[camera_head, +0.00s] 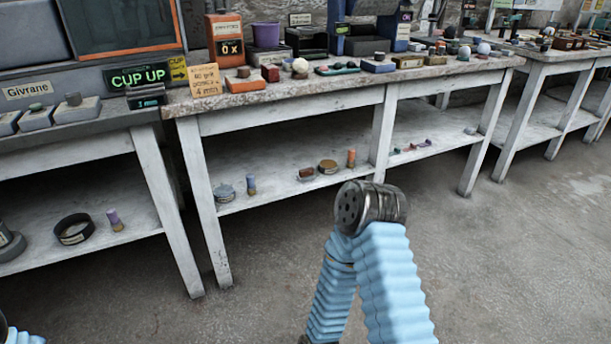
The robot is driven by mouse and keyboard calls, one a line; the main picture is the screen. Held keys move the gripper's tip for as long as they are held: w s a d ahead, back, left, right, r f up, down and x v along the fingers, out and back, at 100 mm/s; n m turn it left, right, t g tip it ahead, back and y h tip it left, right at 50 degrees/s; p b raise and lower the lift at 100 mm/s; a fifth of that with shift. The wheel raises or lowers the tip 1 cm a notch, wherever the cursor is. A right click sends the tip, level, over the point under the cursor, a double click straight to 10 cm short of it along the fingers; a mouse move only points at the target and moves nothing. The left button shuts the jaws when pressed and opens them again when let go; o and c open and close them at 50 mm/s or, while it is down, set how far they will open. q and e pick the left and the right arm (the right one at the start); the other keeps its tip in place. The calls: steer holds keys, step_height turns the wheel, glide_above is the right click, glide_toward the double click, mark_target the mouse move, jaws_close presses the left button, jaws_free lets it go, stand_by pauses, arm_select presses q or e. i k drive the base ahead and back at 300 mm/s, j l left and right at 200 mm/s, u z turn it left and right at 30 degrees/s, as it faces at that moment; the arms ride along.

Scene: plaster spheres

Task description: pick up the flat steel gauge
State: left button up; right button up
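I cannot pick out the flat steel gauge among the small items on the long white workbench (330,104). Many of them are too small to tell apart. My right arm, with light blue ribbed sleeves, bends at a dark round joint in front of the bench. One part of it runs back down to the bottom edge, and no gripper fingers show. Only a bit of blue sleeve of my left arm shows in the bottom left corner. Neither gripper is in view.
The benchtop holds a tan card (205,80), an orange block (246,85), a purple cup (265,35) and a blue block (378,66). A lower shelf (270,165) carries small items. A "CUP UP" sign (140,76) stands left. The floor (500,260) at right is clear.

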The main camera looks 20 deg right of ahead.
mark_target(307, 174)
steer(key=z, duration=1.9)
steer(key=i+u, duration=0.2)
steer(key=u, duration=0.2)
steer(key=i+l+u, duration=0.15)
steer(key=u, duration=0.25)
steer(key=i+l+u, duration=0.2)
steer(key=u, duration=0.2)
